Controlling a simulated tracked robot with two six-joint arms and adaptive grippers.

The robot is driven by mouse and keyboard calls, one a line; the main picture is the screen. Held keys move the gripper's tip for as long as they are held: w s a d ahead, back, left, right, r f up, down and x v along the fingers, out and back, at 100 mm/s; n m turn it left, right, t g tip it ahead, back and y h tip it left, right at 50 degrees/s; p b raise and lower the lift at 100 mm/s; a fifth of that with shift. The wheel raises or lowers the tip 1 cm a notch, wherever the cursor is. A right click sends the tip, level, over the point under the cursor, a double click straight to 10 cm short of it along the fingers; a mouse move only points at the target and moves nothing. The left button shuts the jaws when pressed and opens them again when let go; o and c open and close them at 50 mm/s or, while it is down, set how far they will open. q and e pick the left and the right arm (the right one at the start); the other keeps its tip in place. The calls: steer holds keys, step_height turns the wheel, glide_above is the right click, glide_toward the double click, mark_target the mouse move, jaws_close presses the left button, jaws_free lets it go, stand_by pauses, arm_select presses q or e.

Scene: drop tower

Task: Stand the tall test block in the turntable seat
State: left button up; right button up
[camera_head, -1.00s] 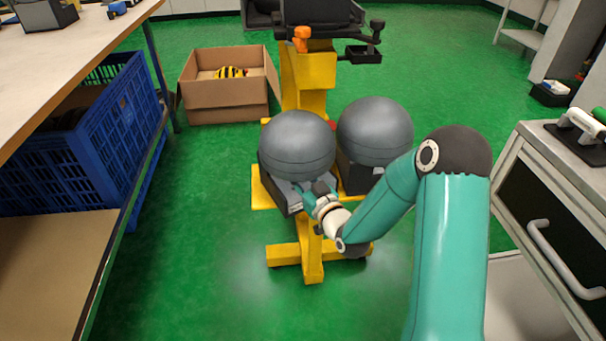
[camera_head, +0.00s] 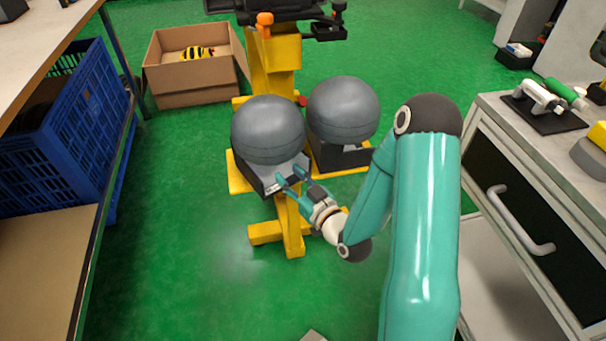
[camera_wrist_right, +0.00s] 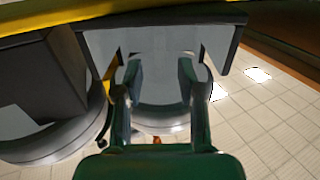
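I cannot make out the tall test block or the turntable seat in either view. My right gripper (camera_head: 291,177) is open, its fingers at the front edge of the left black tray (camera_head: 262,178) on a yellow stand (camera_head: 291,226). A large grey ball (camera_head: 268,130) sits on that tray, and a second grey ball (camera_head: 343,108) sits to its right. In the right wrist view my right gripper (camera_wrist_right: 160,75) has its two fingers apart, with a grey surface behind them and nothing clearly held. My left gripper is not in view.
A cardboard box (camera_head: 196,85) with a striped toy stands at the back left.

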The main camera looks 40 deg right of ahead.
steer(key=s+a+f+g+y+p, duration=0.2)
steer(key=s+a+f+g+y, duration=0.1)
steer(key=a+f+g, duration=0.3)
steer(key=s+a+f+g+y+p, duration=0.3)
steer(key=s+a+f+g, duration=0.2)
steer(key=a+f, duration=0.6)
steer(key=a+g, duration=0.1)
steer(key=a, duration=0.2)
steer(key=shift+s+a, duration=0.15)
steer(key=shift+a, duration=0.1)
steer(key=shift+o, duration=0.5)
steer(key=s+a+f+g, duration=0.1)
steer(key=s+a+g, duration=0.3)
steer(key=s, duration=0.4)
steer(key=shift+a+f+g+y, duration=0.15)
steer(key=shift+f+g+y, duration=0.1)
steer(key=shift+g+y, duration=0.2)
steer(key=shift+s, duration=0.1)
